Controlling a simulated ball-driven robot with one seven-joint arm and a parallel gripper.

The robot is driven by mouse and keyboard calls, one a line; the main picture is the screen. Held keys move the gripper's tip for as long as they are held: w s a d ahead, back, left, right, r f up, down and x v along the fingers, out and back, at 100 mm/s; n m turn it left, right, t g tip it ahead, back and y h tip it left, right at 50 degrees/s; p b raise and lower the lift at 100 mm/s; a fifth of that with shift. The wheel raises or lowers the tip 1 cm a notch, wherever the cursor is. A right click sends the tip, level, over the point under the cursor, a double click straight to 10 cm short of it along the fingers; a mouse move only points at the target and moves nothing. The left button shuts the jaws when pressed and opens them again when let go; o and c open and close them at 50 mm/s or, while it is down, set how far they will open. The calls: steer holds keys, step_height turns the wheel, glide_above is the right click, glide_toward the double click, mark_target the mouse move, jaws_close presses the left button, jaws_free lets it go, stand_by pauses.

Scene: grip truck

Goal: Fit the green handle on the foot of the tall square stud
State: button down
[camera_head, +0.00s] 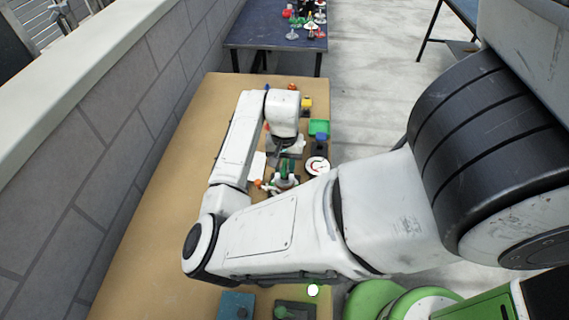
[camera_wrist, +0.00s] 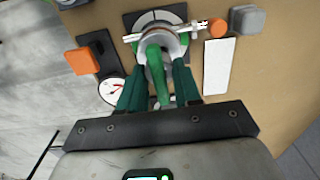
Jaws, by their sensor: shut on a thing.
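My gripper (camera_wrist: 158,88) has dark green fingers and is shut on the green handle (camera_wrist: 154,60), a curved green piece that reaches up between and past the fingertips in the wrist view. The handle's upper end overlaps a pale round metal fitting (camera_wrist: 176,42) on a dark square plate (camera_wrist: 134,19). I cannot tell whether the handle touches it or is seated. The tall square stud cannot be made out; the handle and fitting may hide it. In the head view the green handle (camera_head: 284,168) shows small below the arm's end.
An orange block (camera_wrist: 82,61) on a dark plate and a white-faced dial (camera_wrist: 112,91) stand left of the handle. A white plate (camera_wrist: 218,66), an orange knob (camera_wrist: 219,28) and a grey block (camera_wrist: 247,19) stand right. A green tray (camera_head: 319,127) lies farther back. The tabletop's left side is clear.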

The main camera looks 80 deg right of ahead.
mark_target(285, 164)
steer(key=shift+f, duration=0.9)
stand_by(1.3)
steer(key=c, duration=0.7)
jaws_free()
steer(key=shift+o, duration=0.3)
steer(key=shift+o, duration=1.3)
steer(key=shift+r+p, duration=1.85)
steer(key=shift+r, duration=1.85)
